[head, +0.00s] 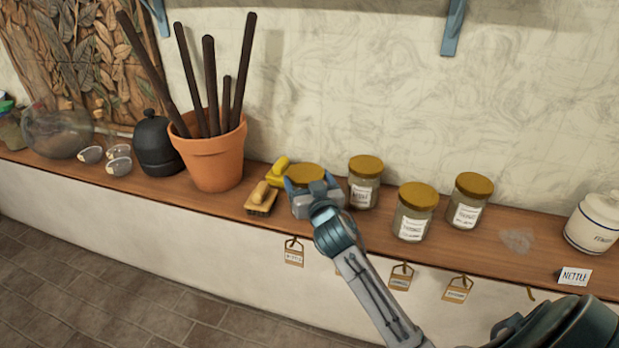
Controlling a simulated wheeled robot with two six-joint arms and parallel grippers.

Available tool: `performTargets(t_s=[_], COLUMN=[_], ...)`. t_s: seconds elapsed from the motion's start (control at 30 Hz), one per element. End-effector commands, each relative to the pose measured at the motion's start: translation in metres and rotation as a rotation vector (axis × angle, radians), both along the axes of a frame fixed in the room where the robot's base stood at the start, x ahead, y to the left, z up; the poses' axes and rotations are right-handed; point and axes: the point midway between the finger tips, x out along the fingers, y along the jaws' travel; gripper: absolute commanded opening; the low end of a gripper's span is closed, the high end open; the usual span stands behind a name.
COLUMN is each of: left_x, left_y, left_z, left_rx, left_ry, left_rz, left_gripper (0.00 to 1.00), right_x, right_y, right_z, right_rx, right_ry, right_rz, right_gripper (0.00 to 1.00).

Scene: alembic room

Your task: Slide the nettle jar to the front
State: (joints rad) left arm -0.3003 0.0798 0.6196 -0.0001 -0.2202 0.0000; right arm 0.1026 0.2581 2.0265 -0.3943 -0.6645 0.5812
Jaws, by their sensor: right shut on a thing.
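My right gripper (312,187) is on the shelf at the middle of the head view, shut on a gold-lidded jar (306,174). The gripper and wrist hide most of that jar, including any label, so I cannot read which jar it is. Just right of it stands a second gold-lidded jar (364,182), its label too small to read surely. Two more gold-lidded jars, one nearer the front edge (413,214) and one farther right (469,203), stand upright with white labels. My left gripper is out of view.
The wooden shelf (547,238) has tags hanging from its front edge; the one below the held jar (294,254) seems to read nettle. A "NETTLE" card (575,276) stands at right, near a white crock (595,225).

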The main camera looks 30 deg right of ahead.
Motion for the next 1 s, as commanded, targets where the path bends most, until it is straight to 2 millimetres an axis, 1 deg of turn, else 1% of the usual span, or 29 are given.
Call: performTargets(t_s=[0.23,0.27,0.3,0.37,0.57,0.67,0.77,1.0], left_x=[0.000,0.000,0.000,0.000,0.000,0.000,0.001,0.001], left_y=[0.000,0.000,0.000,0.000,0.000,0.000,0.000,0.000], left_z=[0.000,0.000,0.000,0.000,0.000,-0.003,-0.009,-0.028], left_rx=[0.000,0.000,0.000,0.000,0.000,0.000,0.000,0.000], left_ry=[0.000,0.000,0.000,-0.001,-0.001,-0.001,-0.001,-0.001], left_rz=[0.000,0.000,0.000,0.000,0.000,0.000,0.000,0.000], left_gripper=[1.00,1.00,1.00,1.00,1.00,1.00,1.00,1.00], right_x=[-0.001,-0.001,-0.001,-0.001,-0.001,-0.006,-0.018,-0.064], right_y=[0.001,0.001,0.001,0.001,0.001,0.002,0.006,0.019], right_z=[-0.001,-0.001,-0.001,-0.001,-0.001,-0.002,-0.004,-0.005], right_rx=[0.001,0.001,0.001,0.001,0.000,0.000,0.000,0.001], right_ry=[0.002,0.002,0.002,0.002,0.000,0.000,0.000,0.001], right_rz=[-0.001,-0.001,-0.001,-0.001,0.000,0.000,0.001,0.001], right_gripper=[0.48,0.82,0.90,1.00,1.00,1.00,1.00,1.00])
